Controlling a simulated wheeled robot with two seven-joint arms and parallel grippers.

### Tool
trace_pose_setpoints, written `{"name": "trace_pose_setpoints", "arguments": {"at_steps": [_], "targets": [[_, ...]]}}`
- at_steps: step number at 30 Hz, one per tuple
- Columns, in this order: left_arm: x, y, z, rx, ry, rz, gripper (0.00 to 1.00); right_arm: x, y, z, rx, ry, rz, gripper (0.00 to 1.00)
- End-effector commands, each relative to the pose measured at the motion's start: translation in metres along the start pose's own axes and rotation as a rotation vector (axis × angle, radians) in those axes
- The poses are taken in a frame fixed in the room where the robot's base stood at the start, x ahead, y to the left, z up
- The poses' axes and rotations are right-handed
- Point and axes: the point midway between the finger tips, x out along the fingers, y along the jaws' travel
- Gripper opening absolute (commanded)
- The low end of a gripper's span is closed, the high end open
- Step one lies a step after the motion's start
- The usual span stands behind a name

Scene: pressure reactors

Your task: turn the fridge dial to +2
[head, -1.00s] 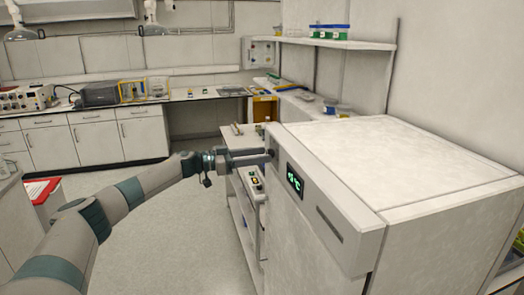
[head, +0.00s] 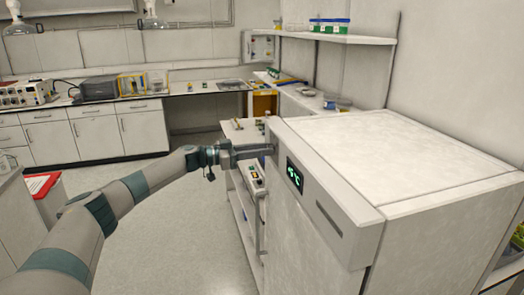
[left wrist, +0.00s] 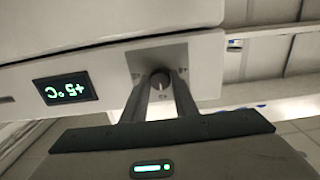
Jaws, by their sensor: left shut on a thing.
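The white fridge (head: 420,165) stands at the right in the head view. Its front panel has a display (head: 295,175) with green characters that seem to read 5 °C. In the left wrist view the display (left wrist: 66,89) appears upside down and seems to read +5 °C. The round dial (left wrist: 160,79) with a light pointer mark sits on a grey plate. My left gripper (left wrist: 160,87) has one finger on each side of the dial and is shut on it. In the head view the left gripper (head: 268,149) reaches the panel's far end, and the dial is hidden there. My right gripper is not in view.
A low bench (head: 240,132) with a small control box (head: 253,177) stands just beyond the fridge, below my left gripper. A shelf (head: 335,38) with boxes hangs on the wall behind. Open floor (head: 170,235) lies left of the fridge.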

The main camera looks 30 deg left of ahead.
Motion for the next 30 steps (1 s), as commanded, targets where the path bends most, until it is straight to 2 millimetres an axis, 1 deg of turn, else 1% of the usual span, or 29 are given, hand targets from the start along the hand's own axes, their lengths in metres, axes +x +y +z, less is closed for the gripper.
{"name": "trace_pose_setpoints", "arguments": {"at_steps": [5,11,20,30], "targets": [[0.000,0.000,0.001,0.053,0.000,-0.001,0.04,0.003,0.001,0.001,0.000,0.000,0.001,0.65],[0.000,0.000,0.001,0.166,0.000,-0.001,0.04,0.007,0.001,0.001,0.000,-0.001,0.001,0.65],[0.000,0.000,0.002,0.424,0.002,-0.001,0.04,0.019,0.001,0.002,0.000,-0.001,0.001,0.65],[0.000,0.000,0.003,0.749,0.001,-0.001,0.04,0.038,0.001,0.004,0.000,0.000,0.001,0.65]]}}
